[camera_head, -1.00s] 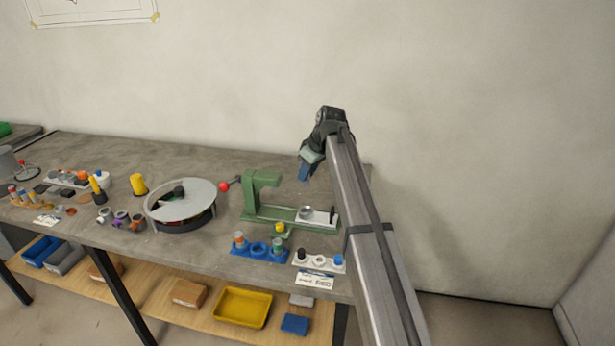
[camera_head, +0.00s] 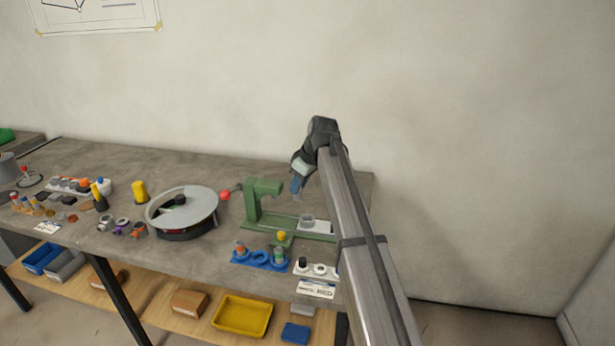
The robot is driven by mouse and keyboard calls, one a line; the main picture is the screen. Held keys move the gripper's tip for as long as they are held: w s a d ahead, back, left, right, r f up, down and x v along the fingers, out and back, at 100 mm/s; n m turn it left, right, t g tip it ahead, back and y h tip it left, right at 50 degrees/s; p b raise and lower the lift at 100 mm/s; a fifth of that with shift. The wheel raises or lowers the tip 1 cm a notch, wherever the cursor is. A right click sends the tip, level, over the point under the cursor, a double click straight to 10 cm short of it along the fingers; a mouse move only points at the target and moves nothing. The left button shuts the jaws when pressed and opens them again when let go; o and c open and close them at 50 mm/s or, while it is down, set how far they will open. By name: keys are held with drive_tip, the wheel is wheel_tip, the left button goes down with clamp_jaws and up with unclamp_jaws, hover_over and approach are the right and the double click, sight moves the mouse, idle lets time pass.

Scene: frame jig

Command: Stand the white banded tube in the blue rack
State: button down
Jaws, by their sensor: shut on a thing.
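The blue rack (camera_head: 249,263) lies near the front edge of the bench. Its left hole holds a grey and orange tube (camera_head: 240,247), its middle hole is empty, and its right hole holds a grey and green tube (camera_head: 278,255). My gripper (camera_head: 296,189) points down, well above the bench, behind and to the right of the rack. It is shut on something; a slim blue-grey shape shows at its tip. That shape is too small to tell finger from held piece, and I cannot make out the white banded tube anywhere.
A green press-like fixture (camera_head: 262,189) stands behind the rack, with a yellow knob (camera_head: 282,236) in front. A white rack (camera_head: 309,271) sits right of the blue one, partly behind my arm. A round turntable (camera_head: 182,207) is to the left.

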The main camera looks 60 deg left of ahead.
drive_tip(key=shift+s+d+f+n+g+h, duration=0.2)
drive_tip(key=shift+s+d+f+n, duration=0.6)
drive_tip(key=shift+s+f, duration=1.45)
drive_tip(key=shift+s+d+f+n+g+h, duration=0.25)
drive_tip(key=shift+s+d+f+n, duration=0.85)
drive_tip(key=shift+s, duration=1.85)
drive_tip(key=shift+s+d+f+n+g+h, duration=0.1)
drive_tip(key=shift+s+d+f+n+g, duration=0.35)
drive_tip(key=shift+s+f, duration=1.95)
drive_tip(key=shift+s+a, duration=0.15)
drive_tip(key=shift+s, duration=0.05)
drive_tip(key=shift+f, duration=1)
drive_tip(key=c, duration=0.8)
unclamp_jaws()
drive_tip(key=shift+o, duration=0.8)
drive_tip(key=shift+r, duration=0.1)
drive_tip(key=shift+r, duration=0.65)
